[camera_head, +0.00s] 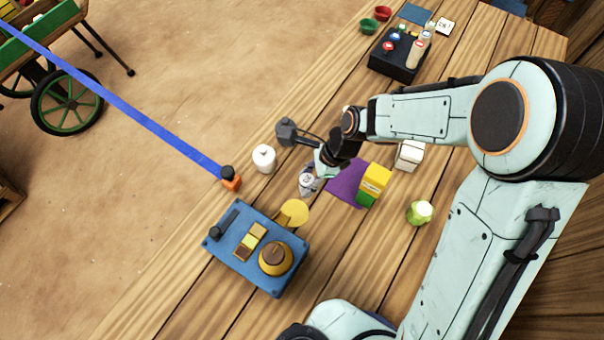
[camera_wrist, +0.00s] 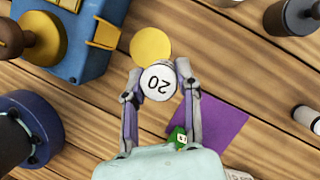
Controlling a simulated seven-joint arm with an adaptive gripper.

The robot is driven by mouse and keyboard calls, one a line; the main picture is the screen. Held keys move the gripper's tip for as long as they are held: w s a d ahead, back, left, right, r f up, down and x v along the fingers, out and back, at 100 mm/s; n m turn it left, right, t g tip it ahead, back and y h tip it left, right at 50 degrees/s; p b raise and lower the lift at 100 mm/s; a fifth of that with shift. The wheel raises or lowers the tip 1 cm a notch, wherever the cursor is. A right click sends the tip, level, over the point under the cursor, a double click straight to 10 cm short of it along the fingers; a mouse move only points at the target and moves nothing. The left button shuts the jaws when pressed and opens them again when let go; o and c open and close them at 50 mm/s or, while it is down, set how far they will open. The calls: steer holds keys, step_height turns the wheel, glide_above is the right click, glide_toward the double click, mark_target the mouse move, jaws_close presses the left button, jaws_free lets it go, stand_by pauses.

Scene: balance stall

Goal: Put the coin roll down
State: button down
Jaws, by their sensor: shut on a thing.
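The coin roll is a pale cylinder with a white round end marked "20" (camera_wrist: 158,84). In the head view the coin roll (camera_head: 306,182) shows small below my wrist, next to a yellow disc (camera_head: 293,213). My gripper (camera_wrist: 158,77) is shut on the coin roll, one finger on each side. In the wrist view the roll's end overlaps the near edge of the yellow disc (camera_wrist: 150,43). I cannot tell whether the roll touches anything below it.
A blue device (camera_head: 232,256) with a brass knob stands beside the disc. A purple mat (camera_head: 345,184) bears a yellow and green block (camera_head: 373,184). A white cylinder (camera_head: 264,158), a white box (camera_head: 409,155) and a green-white item (camera_head: 419,212) stand nearby on the wooden table.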

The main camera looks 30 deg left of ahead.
steer(key=s+d+r, duration=0.7)
steer(key=d+r, duration=0.1)
steer(key=r, duration=0.3)
steer(key=w+d+m+t, duration=0.2)
steer(key=w+m, duration=0.4)
steer(key=w, duration=0.5)
steer(key=w+d+m+t, duration=0.3)
steer(key=w+m, duration=0.3)
steer(key=w, duration=0.5)
steer(key=w+d+m+t+h, duration=0.2)
steer(key=w+d+m, duration=0.8)
steer(key=w, duration=0.1)
steer(key=shift+m, duration=0.3)
steer(key=w+f, duration=1.3)
steer(key=shift+f, duration=0.25)
steer(key=shift+w+f, duration=0.45)
steer(key=shift+w, duration=0.05)
steer(key=shift+w+f, duration=0.2)
steer(key=shift+f, duration=1.55)
